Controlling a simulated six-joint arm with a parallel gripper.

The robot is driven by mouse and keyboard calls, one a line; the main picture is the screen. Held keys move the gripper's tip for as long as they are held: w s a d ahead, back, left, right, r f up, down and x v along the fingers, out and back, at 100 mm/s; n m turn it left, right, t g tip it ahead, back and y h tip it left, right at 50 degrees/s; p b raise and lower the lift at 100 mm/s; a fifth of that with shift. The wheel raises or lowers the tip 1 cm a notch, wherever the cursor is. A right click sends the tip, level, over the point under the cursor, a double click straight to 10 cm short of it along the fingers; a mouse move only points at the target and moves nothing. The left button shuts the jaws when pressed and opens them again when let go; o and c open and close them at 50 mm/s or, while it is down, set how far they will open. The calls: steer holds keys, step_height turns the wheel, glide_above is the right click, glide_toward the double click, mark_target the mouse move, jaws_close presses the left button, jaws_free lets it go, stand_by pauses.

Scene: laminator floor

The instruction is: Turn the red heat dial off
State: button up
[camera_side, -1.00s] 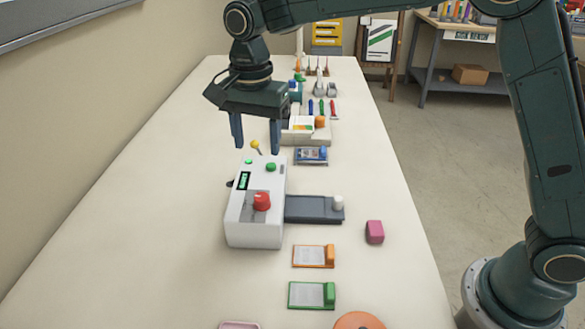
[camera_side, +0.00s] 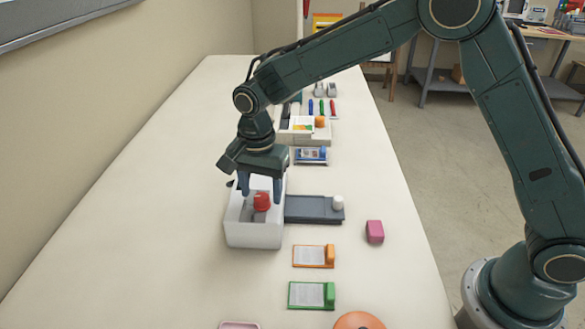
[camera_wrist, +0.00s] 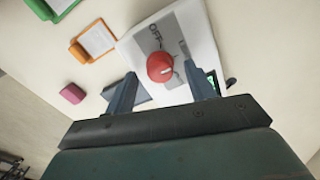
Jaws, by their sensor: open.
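The red heat dial (camera_side: 262,201) sits on top of the white laminator (camera_side: 254,235). The dial also shows in the wrist view (camera_wrist: 160,67), on a grey panel (camera_wrist: 187,27) with the word OFF printed beside it. My gripper (camera_side: 261,197) is open over the laminator, with its fingers pointing down. In the wrist view its two fingers (camera_wrist: 163,85) stand apart, one to each side of the dial, with visible gaps. I cannot tell whether the fingertips are level with the dial. My gripper hides the far end of the laminator in the side view.
A dark grey tray (camera_side: 313,209) with a white knob (camera_side: 338,202) extends right from the laminator. A pink block (camera_side: 375,232), an orange-edged card holder (camera_side: 313,256) and a green one (camera_side: 311,295) lie nearby. The table's left side is clear.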

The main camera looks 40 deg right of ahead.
steer(key=shift+f, duration=0.65)
steer(key=shift+c, duration=0.2)
steer(key=c, duration=0.9)
steer(key=shift+n, duration=0.3)
steer(key=n, duration=1.1)
steer(key=shift+n, duration=0.3)
